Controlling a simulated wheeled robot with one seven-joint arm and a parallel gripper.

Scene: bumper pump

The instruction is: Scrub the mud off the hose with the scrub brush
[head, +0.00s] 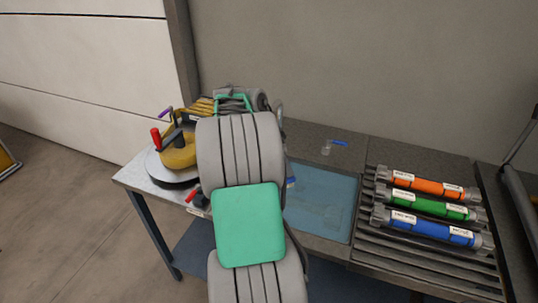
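Three capped hose-like cylinders lie side by side on a slatted rack at the right: an orange one (425,184), a green one (428,205) and a blue one (432,228). Each has white labels and grey ends. I cannot make out mud on them at this size. I cannot clearly identify the scrub brush. My grey arm with a green pad fills the middle foreground.
A shallow blue tray (338,176) is set in the bench right of my arm. A yellow pump-like device (178,155) with a red-knobbed crank stands on the left end. A small clear object (326,149) is at the back. The dark bench top (300,138) has bare room there.

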